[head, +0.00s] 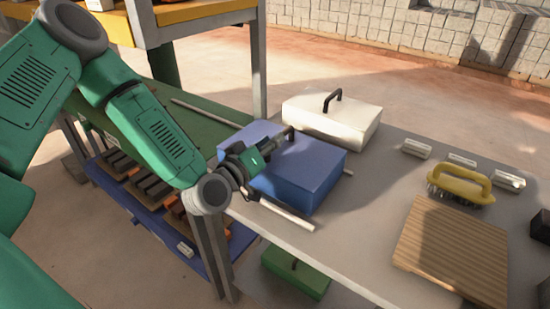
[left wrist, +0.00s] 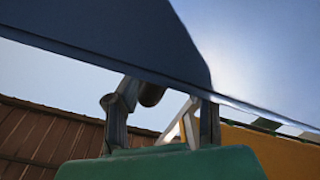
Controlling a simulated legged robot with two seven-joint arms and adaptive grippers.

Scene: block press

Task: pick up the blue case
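The blue case (head: 306,171) lies on the grey table, with a dark handle (head: 290,133) on its top. My left gripper (head: 274,145) reaches in from the left over the case top, with its fingers at the handle. In the left wrist view, the two fingers (left wrist: 165,115) stand apart below a large dark blue surface, which looks like the case. A dark rounded piece (left wrist: 151,94), likely the handle, shows between them, close to the left finger. No firm grip on it shows. My right gripper is not in view.
A white case (head: 335,122) with a dark handle stands just behind the blue one. A yellow-handled brush (head: 460,184), a ribbed wooden board (head: 453,247) and small pale blocks (head: 416,149) are to the right. A pale rod (head: 288,215) lies in front; a green case (head: 296,275) is below.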

